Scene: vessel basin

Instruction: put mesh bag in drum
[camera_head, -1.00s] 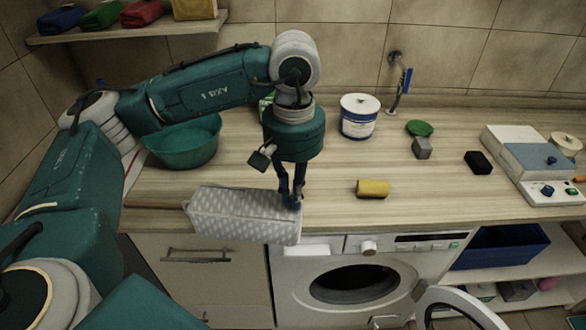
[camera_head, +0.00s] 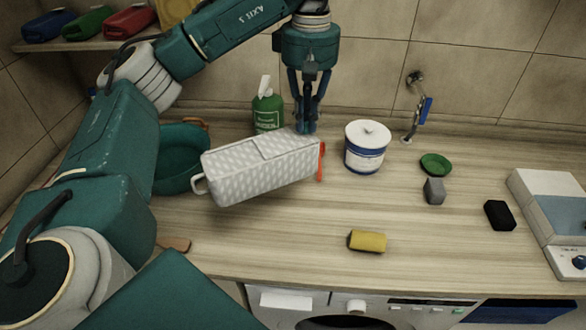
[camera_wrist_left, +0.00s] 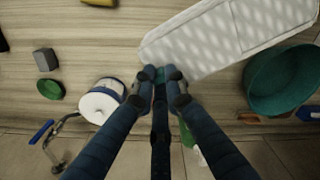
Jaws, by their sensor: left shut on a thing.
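The mesh bag (camera_head: 262,172) is a long box-like bag with a grey and white pattern, a loop at its left end and a red-orange strip at its right end. My left gripper (camera_head: 308,130) is shut on the bag's right end and holds it tilted above the counter. In the left wrist view the bag (camera_wrist_left: 225,40) extends to the upper right from the fingertips (camera_wrist_left: 160,76). The washing machine drum (camera_head: 350,323) shows only as a dark sliver at the bottom edge. My right gripper is not in view.
A green bottle (camera_head: 267,110) and a green basin (camera_head: 180,160) stand behind the bag.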

